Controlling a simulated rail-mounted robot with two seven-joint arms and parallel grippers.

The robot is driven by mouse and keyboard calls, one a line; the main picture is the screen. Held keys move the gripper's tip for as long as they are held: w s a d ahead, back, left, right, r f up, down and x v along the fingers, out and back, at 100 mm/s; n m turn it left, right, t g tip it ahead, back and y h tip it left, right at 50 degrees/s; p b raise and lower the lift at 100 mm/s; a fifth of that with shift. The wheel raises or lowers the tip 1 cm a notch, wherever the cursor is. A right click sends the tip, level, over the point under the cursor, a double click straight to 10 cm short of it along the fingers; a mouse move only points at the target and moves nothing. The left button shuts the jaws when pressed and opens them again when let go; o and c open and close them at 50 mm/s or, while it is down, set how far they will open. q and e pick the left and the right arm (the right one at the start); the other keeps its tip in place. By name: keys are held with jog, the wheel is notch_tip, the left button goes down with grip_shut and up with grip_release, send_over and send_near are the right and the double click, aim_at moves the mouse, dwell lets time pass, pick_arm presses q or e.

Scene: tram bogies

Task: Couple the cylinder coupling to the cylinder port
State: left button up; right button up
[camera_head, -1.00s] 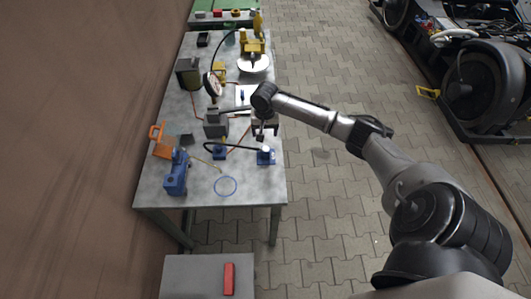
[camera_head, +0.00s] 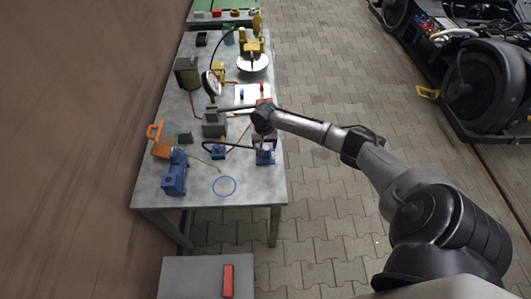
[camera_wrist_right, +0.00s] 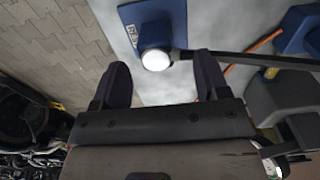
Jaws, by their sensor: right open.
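My right gripper (camera_head: 264,141) hangs over the near right part of the workbench, just above a blue block. It is open; the right wrist view shows its two dark fingers (camera_wrist_right: 161,80) apart with bare tabletop between them. The blue block (camera_head: 265,158) stands near the bench's right edge and also shows in the wrist view (camera_wrist_right: 128,14). A blue round fitting with a white top (camera_wrist_right: 155,58), probably the coupling, lies just beyond the fingertips, not between them. A black hose (camera_wrist_right: 245,60) runs from it. I cannot tell which part is the cylinder port. My left gripper is out of view.
A grey block (camera_head: 214,123), a small blue block (camera_head: 218,152) and a round gauge (camera_head: 210,84) stand left of the gripper. A blue tool (camera_head: 175,175) and an orange clamp (camera_head: 157,142) are at the left edge.

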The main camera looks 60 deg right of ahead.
aim_at(265, 148)
jog(key=shift+f, duration=0.1)
jog(key=shift+s+d+f+b, duration=0.1)
jog(key=shift+f+b, duration=0.3)
jog(key=shift+f, duration=0.9)
jog(key=shift+s+f+b, duration=0.1)
jog(key=shift+f+b, duration=0.25)
jog(key=shift+f, duration=0.9)
jog(key=c, duration=1)
jog(key=shift+o, duration=0.2)
jog(key=shift+r, duration=0.15)
